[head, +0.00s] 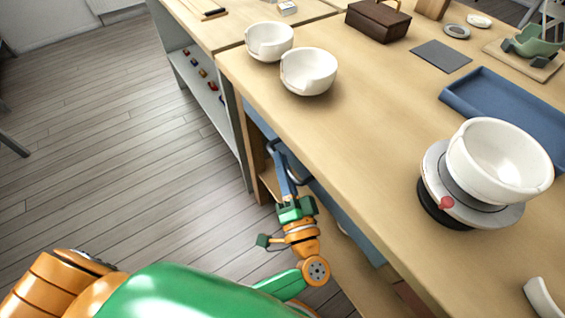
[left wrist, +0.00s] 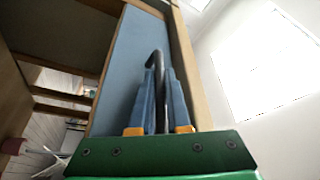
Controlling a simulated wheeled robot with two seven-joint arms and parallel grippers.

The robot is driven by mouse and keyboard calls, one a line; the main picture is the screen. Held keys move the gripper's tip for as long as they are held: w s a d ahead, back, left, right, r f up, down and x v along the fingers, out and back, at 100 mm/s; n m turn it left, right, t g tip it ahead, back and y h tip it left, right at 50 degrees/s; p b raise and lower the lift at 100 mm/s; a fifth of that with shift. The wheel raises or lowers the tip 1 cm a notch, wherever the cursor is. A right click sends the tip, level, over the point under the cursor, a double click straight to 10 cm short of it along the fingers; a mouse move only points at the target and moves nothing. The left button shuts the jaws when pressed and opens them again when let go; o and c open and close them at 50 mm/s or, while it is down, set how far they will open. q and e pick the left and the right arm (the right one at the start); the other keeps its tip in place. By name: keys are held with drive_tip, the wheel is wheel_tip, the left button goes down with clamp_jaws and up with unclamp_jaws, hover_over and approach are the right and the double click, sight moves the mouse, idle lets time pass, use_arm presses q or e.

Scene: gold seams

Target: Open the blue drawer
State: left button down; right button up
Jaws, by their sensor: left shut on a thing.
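The blue drawer (head: 345,218) is set under the front edge of the wooden workbench. Its blue front (left wrist: 127,75) fills the middle of the left wrist view. A dark curved handle (left wrist: 155,58) stands out from it; the handle also shows in the head view (head: 273,147). My left gripper (head: 283,170) is at the drawer front, its blue fingers closed around the handle. In the left wrist view the two fingers (left wrist: 160,95) lie on either side of the handle bar. Whether the drawer is open at all is hard to tell. My right gripper is not in view.
On the workbench (head: 300,135) stand two white bowls (head: 309,71), (head: 269,41) and a larger bowl (head: 499,160) on a round turntable (head: 436,168). A blue tray (head: 508,104) lies behind it. The floor (head: 110,150) left of the bench is clear.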

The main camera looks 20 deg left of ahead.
use_arm(q)
drive_tip(key=shift+s+a, duration=0.1)
drive_tip(key=shift+s, duration=0.05)
drive_tip(key=s+a+p, duration=1.1)
drive_tip(key=s+a, duration=0.5)
drive_tip(key=s, duration=0.4)
drive_tip(key=shift+s, duration=0.15)
drive_tip(key=c, duration=0.9)
unclamp_jaws()
